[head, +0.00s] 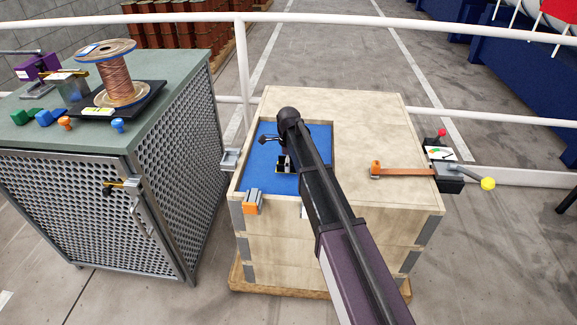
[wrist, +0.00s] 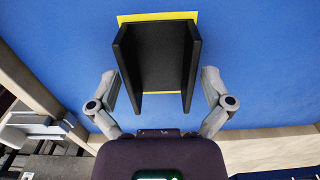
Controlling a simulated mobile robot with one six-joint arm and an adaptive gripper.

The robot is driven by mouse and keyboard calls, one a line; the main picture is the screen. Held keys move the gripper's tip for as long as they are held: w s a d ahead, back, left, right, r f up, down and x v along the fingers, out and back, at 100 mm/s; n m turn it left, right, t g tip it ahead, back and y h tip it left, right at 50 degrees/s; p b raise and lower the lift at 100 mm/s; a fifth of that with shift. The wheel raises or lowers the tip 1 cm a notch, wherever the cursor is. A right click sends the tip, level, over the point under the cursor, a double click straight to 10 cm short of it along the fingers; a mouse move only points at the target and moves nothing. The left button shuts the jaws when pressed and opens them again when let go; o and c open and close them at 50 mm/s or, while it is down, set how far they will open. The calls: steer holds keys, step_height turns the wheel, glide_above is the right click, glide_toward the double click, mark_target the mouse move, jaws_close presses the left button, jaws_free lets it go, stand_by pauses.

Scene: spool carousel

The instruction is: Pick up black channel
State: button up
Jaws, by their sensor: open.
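The black channel (wrist: 155,58) is a U-shaped piece with two upright side walls. In the wrist view it lies on a yellow patch (wrist: 190,16) on a blue surface, its open side facing the camera. My gripper (wrist: 159,80) is open, with one grey finger on each side of the channel. Gaps show between the fingers and the channel walls. In the head view my arm reaches over the blue recess (head: 262,182) of a wooden crate, and mostly hides the gripper and the channel.
The wooden crate (head: 365,130) has raised wooden edges around the recess. An orange-and-grey clamp (head: 252,203) sits on its front edge. A strap with a lever latch (head: 405,172) is at the right. A green-topped cabinet (head: 150,72) with a copper spool (head: 117,78) stands left.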

steer(key=c, duration=1)
steer(key=shift+r, duration=0.15)
step_height(320, 180, up, 10)
steer(key=p, duration=1)
stand_by(0.4)
